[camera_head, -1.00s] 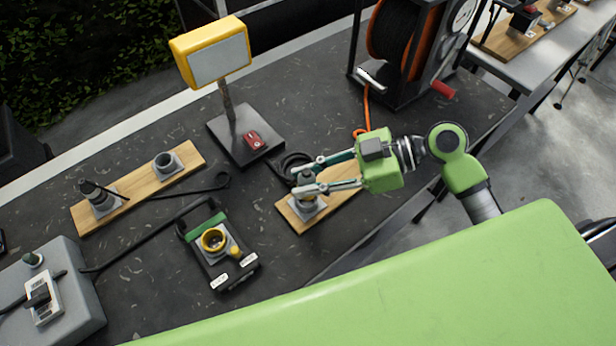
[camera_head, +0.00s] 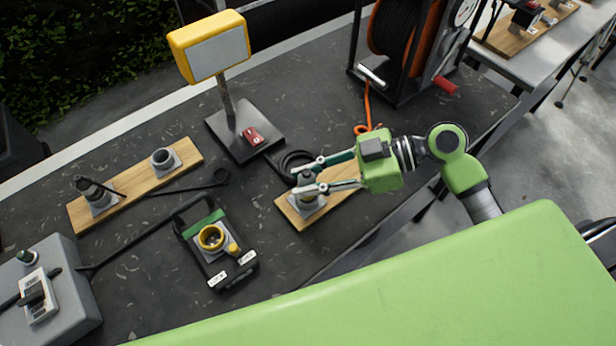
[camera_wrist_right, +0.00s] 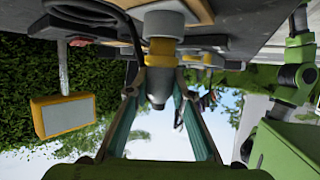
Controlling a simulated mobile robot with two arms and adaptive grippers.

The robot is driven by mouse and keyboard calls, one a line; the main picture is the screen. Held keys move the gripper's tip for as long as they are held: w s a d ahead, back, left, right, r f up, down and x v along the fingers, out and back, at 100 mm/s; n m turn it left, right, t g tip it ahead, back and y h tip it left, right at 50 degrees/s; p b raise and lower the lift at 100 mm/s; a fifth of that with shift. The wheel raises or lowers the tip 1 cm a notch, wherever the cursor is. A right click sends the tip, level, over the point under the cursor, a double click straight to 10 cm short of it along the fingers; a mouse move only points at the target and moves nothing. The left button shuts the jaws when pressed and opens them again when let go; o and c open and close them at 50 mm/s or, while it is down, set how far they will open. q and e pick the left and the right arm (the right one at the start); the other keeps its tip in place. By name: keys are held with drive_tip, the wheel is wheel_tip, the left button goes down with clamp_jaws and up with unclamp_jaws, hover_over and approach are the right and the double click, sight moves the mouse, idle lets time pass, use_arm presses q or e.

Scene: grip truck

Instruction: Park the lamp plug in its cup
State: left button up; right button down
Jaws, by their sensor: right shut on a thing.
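The lamp plug (camera_head: 307,181), dark grey with a yellow band, stands upright at the grey cup (camera_head: 305,203) on the small wooden board (camera_head: 330,207). My right gripper (camera_head: 298,180) is shut on this plug from the right side. In the right wrist view, the plug (camera_wrist_right: 160,82) is between the fingers (camera_wrist_right: 157,90), with its yellow band (camera_wrist_right: 162,48) against the cup (camera_wrist_right: 163,20). How deep it sits inside is hidden. The yellow lamp (camera_head: 212,47) stands on a black base with a red switch (camera_head: 254,137). My left gripper is not in view.
A longer board (camera_head: 135,187) at left holds a black plug (camera_head: 92,190) in one cup and an empty cup (camera_head: 163,160). A black socket box (camera_head: 215,250) with a yellow-rimmed socket stands in front. A cable reel (camera_head: 405,50) stands behind my right gripper.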

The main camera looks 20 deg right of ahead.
sight(304, 172)
drive_tip(key=shift+f+b, duration=0.8)
drive_tip(key=shift+f, duration=0.1)
drive_tip(key=c, duration=1.7)
unclamp_jaws()
drive_tip(key=o, duration=0.3)
drive_tip(key=shift+r, duration=0.15)
drive_tip(key=shift+r+p, duration=1.8)
drive_tip(key=shift+r, duration=0.6)
